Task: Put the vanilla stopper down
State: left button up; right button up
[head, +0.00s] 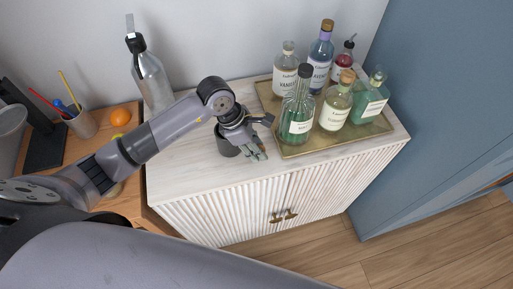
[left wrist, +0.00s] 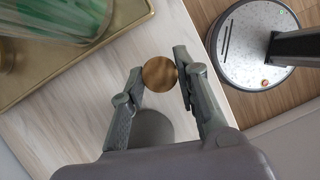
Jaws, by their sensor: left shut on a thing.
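My left gripper (head: 262,148) is over the pale cabinet top (head: 185,178), left of the brass tray. In the left wrist view the gripper (left wrist: 162,75) is shut on a round brown stopper (left wrist: 159,74), with a finger on either side. The stopper cannot be made out in the head view. I cannot tell whether it touches the top. The clear vanilla bottle (head: 284,82) stands upright at the tray's back left, and no brown stopper shows on its neck. My right gripper is not in view.
The brass tray (head: 305,150) holds several other bottles, including a green one (head: 296,117) at its front left. The cabinet top's front left is bare. A wooden surface with an orange (head: 120,117) adjoins at left.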

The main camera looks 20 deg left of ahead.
pick_arm(q)
jog(key=shift+f, duration=0.95)
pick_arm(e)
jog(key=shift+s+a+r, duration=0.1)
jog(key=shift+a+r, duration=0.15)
pick_arm(q)
jog(key=shift+f, duration=0.1)
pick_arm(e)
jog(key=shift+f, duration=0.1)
pick_arm(q)
jog(key=o, duration=0.3)
jog(key=shift+f, duration=0.1)
jog(key=o, duration=0.5)
